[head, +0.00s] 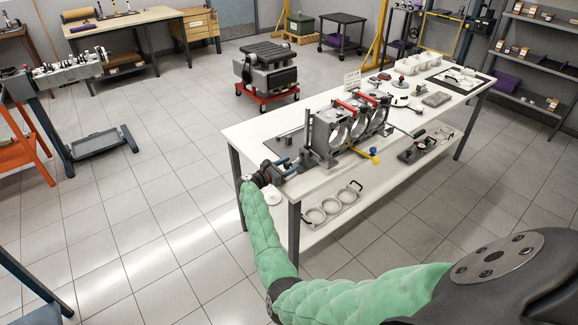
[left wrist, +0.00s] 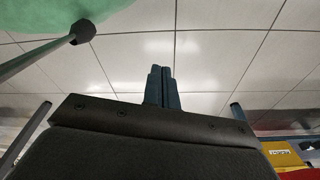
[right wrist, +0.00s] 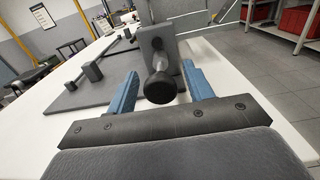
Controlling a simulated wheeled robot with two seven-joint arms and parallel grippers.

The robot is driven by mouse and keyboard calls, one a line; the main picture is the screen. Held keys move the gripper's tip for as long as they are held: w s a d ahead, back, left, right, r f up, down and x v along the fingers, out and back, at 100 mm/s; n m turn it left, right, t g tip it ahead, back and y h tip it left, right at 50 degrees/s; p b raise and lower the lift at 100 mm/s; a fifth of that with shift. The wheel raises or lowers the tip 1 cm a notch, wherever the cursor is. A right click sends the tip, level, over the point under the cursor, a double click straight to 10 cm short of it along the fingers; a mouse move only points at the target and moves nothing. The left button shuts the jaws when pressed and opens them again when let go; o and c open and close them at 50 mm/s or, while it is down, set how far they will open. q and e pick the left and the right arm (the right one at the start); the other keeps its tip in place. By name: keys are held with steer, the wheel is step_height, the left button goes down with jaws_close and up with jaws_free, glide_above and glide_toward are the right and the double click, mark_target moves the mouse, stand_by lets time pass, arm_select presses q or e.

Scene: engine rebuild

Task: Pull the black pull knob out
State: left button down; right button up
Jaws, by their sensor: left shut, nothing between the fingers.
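The black pull knob (right wrist: 160,88) shows in the right wrist view as a round black ball on a short grey stem. The stem joins an upright dark grey block (right wrist: 158,50) on the worktable. My right gripper (right wrist: 160,70) is open, with one blue finger on each side of the knob and a visible gap on both sides. In the head view, my right gripper (head: 285,169) is at the left end of the grey engine fixture (head: 325,135); the knob is too small to make out there. My left gripper (left wrist: 162,70) is shut and empty over the tiled floor.
The white worktable (head: 250,130) carries the fixture with red handles (head: 346,106), a yellow-handled part (head: 367,154) and several small parts. A lower shelf holds a tray of rings (head: 328,208).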

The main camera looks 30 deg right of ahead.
mark_target(285, 168)
arm_select(q)
steer(key=shift+w, duration=0.15)
arm_select(e)
steer(key=shift+a+f, duration=0.1)
steer(key=shift+a, duration=0.1)
steer(key=a+b, duration=0.1)
steer(key=a, duration=0.1)
steer(key=a+b, duration=0.1)
steer(key=a, duration=0.3)
steer(key=shift+s+a+b, duration=0.1)
steer(key=shift+s+b, duration=0.15)
steer(key=shift+b, duration=0.15)
arm_select(q)
step_height(285, 168, up, 6)
steer(key=w+d, duration=0.2)
steer(key=shift+w+d+r, duration=0.25)
steer(key=shift+w, duration=0.1)
arm_select(e)
steer(key=shift+a, duration=0.55)
